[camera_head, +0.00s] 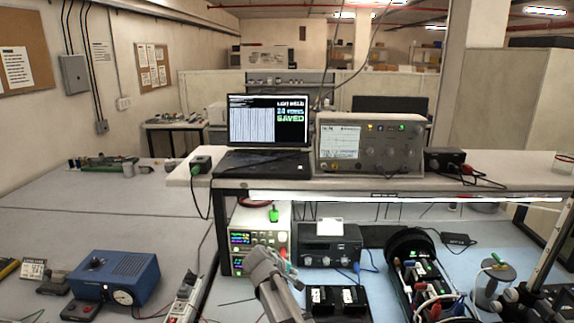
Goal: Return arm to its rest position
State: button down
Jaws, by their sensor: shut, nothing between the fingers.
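My gripper (284,265) shows at the lower middle of the view, at the end of a grey arm that rises from the bottom edge. It is small here, looks shut, and shows nothing held. It appears in front of the stacked power supplies (246,240) and left of a black instrument (330,245) on the light blue bench. I cannot tell whether it touches anything. A grey cylindrical object (489,283) with a green top part stands at the lower right, apart from my gripper.
A laptop (267,124) reading "SAVED" and an oscilloscope (370,143) stand on the raised shelf (400,187) above the bench. A cabled device (425,285) is further right. A blue box (117,276) and a power strip (184,298) are left.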

jog(key=s+d+f+m+g+y, duration=0.2)
jog(key=s+d+m, duration=0.1)
jog(key=s+d, duration=0.2)
jog(key=s+d+f+m+g+y, duration=0.1)
jog(key=s+d+m+g+y, duration=0.1)
jog(key=s+d, duration=0.3)
jog(key=s+d+f+m+g+y, duration=0.2)
jog(key=s+d, duration=0.3)
jog(key=s, duration=0.4)
jog(key=shift+s+d+f+m, duration=0.15)
jog(key=shift+d+f+m, duration=0.15)
jog(key=shift+m, duration=0.6)
jog(key=shift+s+g, duration=0.3)
jog(key=shift+s, duration=0.1)
